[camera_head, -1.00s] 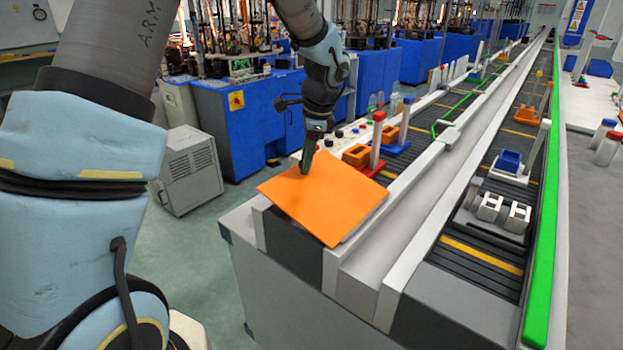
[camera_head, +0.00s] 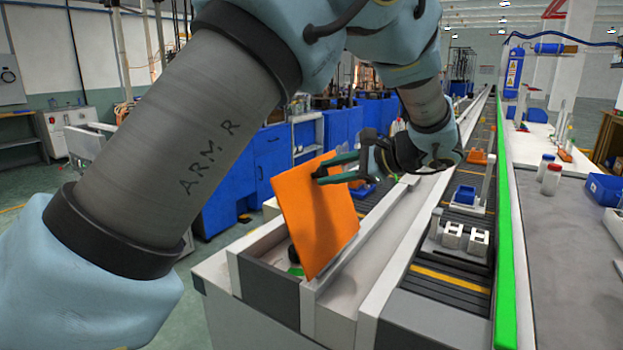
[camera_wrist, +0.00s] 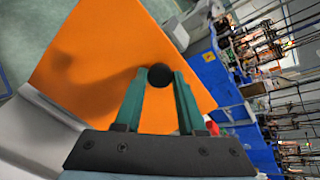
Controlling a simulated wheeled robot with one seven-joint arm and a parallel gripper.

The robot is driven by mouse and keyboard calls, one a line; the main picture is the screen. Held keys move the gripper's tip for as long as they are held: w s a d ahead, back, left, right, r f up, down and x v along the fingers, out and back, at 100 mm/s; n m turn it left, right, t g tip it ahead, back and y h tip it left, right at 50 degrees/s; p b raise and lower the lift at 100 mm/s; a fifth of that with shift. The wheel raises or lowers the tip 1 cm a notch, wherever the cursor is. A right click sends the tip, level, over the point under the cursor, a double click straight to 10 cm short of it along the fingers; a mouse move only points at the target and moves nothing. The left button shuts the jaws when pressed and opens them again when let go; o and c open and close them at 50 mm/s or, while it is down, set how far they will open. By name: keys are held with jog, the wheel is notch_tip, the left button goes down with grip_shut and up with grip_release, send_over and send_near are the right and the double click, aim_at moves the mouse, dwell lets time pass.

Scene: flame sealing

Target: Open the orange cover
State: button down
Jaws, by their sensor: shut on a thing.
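The orange cover (camera_head: 311,226) is a flat square panel, now tilted steeply up at the near end of the conveyor line. An opening in the line's end shows beside its lower edge, with something dark and green inside. My gripper (camera_head: 335,169) is at the cover's upper part, its dark green fingers reaching in from the right. In the wrist view, the fingers are shut on a round black knob (camera_wrist: 160,76) on the orange face (camera_wrist: 100,70). The cover's far side is hidden.
White rails (camera_head: 391,262) run away from the cover, with a green rail (camera_head: 505,240) further right. A white fixture (camera_head: 465,236) and a blue holder (camera_head: 466,195) stand on the right conveyor. Blue cabinets (camera_head: 230,190) stand behind at left. A grey tabletop lies at far right.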

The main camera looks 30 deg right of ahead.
jog(key=shift+s+d+t+y, duration=0.25)
jog(key=shift+s+d+t, duration=0.2)
jog(key=shift+s, duration=0.35)
jog(key=shift+s+d+t+y, duration=0.3)
jog(key=shift+s+d+t, duration=0.15)
jog(key=shift+s, duration=0.35)
jog(key=shift+s+d+t+y, duration=0.25)
jog(key=shift+s+d+t, duration=0.2)
jog(key=shift+s, duration=0.35)
jog(key=c, duration=0.5)
grip_release()
jog(key=b+v, duration=0.2)
jog(key=v, duration=0.8)
jog(key=shift+s+d+b, duration=0.2)
jog(key=shift+s+b, duration=0.15)
